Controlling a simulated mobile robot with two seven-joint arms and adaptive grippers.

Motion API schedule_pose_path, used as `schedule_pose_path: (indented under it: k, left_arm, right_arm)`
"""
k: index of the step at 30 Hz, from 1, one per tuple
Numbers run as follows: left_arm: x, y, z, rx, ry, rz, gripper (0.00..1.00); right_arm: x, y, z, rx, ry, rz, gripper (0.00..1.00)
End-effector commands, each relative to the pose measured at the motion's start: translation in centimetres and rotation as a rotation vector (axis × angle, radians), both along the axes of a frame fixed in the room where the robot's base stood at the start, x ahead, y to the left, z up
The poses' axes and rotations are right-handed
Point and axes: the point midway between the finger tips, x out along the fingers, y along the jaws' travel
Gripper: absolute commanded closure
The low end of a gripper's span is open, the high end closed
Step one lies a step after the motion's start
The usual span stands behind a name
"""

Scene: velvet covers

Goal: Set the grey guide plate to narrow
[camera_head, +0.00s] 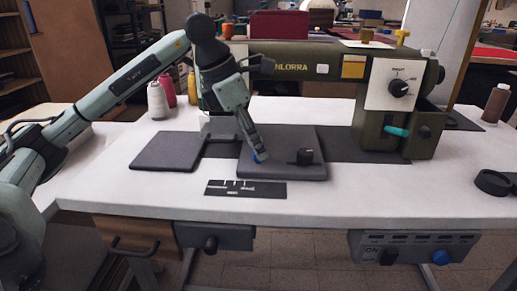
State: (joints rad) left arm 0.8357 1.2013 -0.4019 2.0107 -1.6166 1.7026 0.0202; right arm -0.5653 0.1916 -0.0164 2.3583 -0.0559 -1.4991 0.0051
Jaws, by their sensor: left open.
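A dark grey plate (285,172) lies flat on the white sewing table in front of the machine; it looks like the guide plate. My left gripper (258,152) points down at the plate's left part, left of the knob. Its fingers are open and seem small from here; a bit of blue shows at their tips, and I cannot tell whether they touch the plate. A dark card with white marks (245,188) lies just in front of the plate. Its marks are too small to read. My right gripper is out of view.
Another dark plate (165,152) lies left. Thread spools (157,101) stand at back left. A black ring (491,182) lies right. The front right tabletop is clear.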

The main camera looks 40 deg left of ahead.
Motion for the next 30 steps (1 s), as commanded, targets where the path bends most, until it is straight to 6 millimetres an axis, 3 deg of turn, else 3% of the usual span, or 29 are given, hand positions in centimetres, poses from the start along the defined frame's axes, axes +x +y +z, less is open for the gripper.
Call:
schedule_pose_path:
  k: [6, 15, 25, 30]
  left_arm:
    - [0.7, -0.5, -1.9, -0.001, 0.000, 0.000, 0.59]
    - [0.7, -0.5, -2.1, 0.000, -0.002, 0.000, 0.60]
    - [0.7, -0.5, -2.1, 0.000, -0.002, 0.000, 1.00]
    - [0.7, -0.5, -2.0, 0.000, -0.002, 0.000, 1.00]
  right_arm:
    - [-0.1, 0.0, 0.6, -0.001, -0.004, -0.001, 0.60]
    - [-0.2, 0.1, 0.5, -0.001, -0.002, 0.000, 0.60]
    - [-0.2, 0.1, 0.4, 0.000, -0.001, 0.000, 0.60]
    - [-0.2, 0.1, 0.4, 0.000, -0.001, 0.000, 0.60]
